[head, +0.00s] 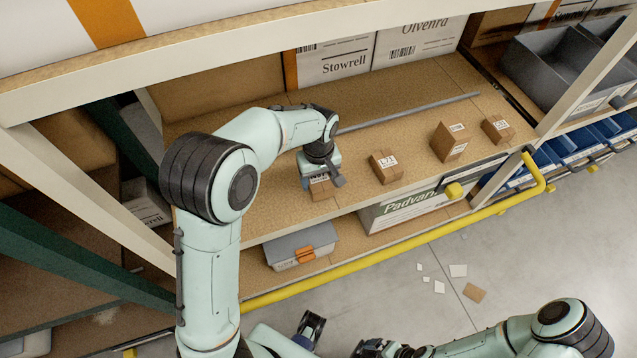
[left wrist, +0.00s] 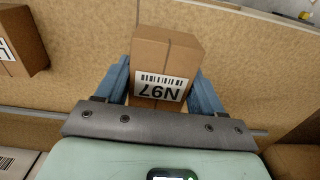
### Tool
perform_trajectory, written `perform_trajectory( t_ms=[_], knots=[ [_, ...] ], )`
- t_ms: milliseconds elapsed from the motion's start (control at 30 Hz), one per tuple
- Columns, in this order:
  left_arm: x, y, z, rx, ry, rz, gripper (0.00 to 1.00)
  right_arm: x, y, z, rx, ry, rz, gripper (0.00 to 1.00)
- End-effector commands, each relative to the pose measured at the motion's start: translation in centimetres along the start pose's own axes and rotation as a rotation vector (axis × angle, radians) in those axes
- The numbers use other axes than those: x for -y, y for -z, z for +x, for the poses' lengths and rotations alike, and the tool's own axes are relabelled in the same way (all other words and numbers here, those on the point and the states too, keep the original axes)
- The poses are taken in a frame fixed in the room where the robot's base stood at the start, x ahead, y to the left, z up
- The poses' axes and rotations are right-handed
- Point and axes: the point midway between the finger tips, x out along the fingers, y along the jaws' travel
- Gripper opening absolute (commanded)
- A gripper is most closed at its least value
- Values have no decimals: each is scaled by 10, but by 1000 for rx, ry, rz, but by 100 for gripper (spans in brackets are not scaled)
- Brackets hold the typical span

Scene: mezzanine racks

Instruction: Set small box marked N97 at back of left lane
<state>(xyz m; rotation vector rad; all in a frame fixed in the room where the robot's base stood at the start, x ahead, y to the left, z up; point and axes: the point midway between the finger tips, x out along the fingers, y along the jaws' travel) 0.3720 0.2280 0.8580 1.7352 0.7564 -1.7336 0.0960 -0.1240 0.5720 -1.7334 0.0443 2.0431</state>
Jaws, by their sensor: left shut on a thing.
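The small brown box marked N97 (left wrist: 165,62) is between the blue fingers of my left gripper (left wrist: 163,88) in the left wrist view, its label upside down there. In the head view my left gripper (head: 321,176) points down over the shelf board, shut on the box (head: 321,188) near the board's front left part. Whether the box touches the board cannot be told. A thin grey rod (head: 415,112) lies along the shelf (head: 265,205) behind the small boxes. My right arm shows at the bottom right; the state of its gripper (head: 375,348) is unclear.
To the right stand a small box marked L73 (head: 386,166) and two more small boxes (head: 450,142) (head: 497,128). Large cartons (head: 335,62) fill the back. A yellow rail (head: 400,235) runs along the front. A rack upright (head: 95,195) stands left. Bare board lies behind the gripper.

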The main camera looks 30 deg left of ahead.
Motion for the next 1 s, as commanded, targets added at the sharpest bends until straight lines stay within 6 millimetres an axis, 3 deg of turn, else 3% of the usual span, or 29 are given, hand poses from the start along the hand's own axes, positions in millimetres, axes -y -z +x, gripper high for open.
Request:
perform_trajectory(
  t_ms=[100, 333, 1000],
  knots=[
    [-1, 0, -28, -2, -4, 0, 36, 2, 1, -5, -2, 1, -1, 100],
    [-1, -8, -59, 0, -3, 2, 36, 3, 1, -8, -3, 1, -1, 100],
    [-4, -114, -75, 1, 0, 5, 36, 2, 0, -4, -1, 1, 0, 100]
  ],
)
